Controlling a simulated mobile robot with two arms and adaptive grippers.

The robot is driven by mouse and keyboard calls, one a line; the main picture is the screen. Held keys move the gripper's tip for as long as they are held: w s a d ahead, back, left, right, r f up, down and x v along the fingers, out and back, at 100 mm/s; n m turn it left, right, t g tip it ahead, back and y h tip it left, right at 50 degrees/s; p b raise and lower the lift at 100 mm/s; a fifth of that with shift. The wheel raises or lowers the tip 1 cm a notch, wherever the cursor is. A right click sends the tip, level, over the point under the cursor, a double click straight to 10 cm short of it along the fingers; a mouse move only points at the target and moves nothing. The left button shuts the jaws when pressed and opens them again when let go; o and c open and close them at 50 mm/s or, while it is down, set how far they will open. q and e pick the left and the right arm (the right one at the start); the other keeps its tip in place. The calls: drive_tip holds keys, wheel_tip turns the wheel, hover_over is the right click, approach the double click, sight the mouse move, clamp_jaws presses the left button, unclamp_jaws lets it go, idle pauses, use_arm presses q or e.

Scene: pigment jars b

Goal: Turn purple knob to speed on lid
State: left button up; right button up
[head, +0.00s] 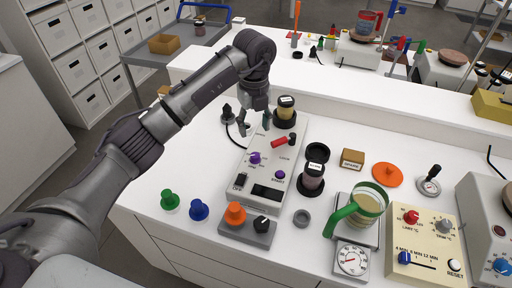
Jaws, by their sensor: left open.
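The purple knob (255,158) sits on the sloped face of a white machine (248,184) in the middle of the bench. A second, smaller purple knob or button (280,174) is beside the word START. My left gripper (255,125) is open and empty above the back of the machine, behind the purple knob and apart from it. A dark-filled jar (312,184) with a black top and white label stands right of the machine. Another jar (286,106) with a yellowish label stands behind it. The writing on both jars is too small to read. My right gripper is out of view.
A red lever (282,142) sticks up on the machine near the gripper. A green-handled jug (366,204) and a cream control box (428,240) are at right.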

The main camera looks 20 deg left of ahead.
sight(255, 154)
use_arm(q)
wheel_tip(255, 154, down, 4)
drive_tip(key=shift+r+p, duration=0.1)
drive_tip(key=shift+p, duration=0.45)
wheel_tip(255, 154, down, 2)
drive_tip(key=shift+w+f+p, duration=0.1)
drive_tip(key=shift+w+p, duration=0.05)
drive_tip(key=shift+p, duration=0.15)
wheel_tip(255, 154, down, 4)
drive_tip(key=shift+w+r+p, duration=0.1)
drive_tip(key=shift+p, duration=0.35)
drive_tip(key=shift+f, duration=0.7)
drive_tip(key=c, duration=0.4)
clamp_jaws()
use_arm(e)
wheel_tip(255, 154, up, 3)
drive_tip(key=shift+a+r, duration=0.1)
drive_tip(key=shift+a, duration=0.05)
